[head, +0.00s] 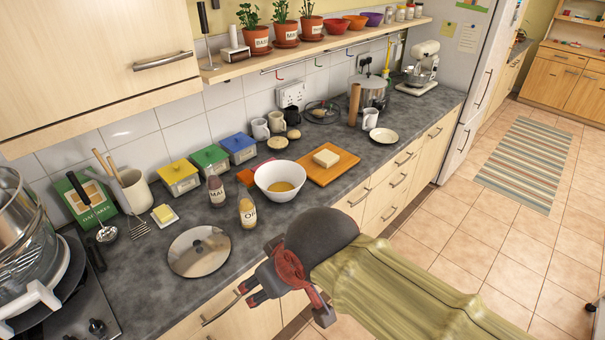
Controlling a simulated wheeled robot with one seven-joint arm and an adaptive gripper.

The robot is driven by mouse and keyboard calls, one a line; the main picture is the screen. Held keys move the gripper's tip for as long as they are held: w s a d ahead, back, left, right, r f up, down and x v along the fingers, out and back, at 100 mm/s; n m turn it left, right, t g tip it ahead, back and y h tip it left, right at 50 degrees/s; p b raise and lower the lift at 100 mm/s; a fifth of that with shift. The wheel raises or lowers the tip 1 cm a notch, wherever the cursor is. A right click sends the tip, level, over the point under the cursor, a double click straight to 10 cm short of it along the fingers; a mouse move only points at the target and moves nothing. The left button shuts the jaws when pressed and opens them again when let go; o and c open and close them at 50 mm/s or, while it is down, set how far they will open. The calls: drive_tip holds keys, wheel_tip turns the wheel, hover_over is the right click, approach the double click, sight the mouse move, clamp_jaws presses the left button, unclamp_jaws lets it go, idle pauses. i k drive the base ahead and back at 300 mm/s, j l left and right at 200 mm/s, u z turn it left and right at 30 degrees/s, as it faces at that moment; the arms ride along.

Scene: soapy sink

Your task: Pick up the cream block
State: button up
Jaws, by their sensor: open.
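The cream block (327,158) is a pale, low rectangular block. It lies on the orange board (343,170) on the grey counter, just right of the white bowl (279,186). Its top and front faces show, and nothing covers it. My gripper (288,302) is in front of the counter's edge, nearer the camera and to the lower left of the block. Its fingers are spread apart with nothing between them. It is well clear of the block.
Yellow, green and blue tins (210,161) stand behind. A small plate (384,135) and mugs lie beyond the board. A shelf (300,47) overhangs the counter's back.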

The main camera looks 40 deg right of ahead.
sight(325, 158)
drive_tip(key=z, duration=1.25)
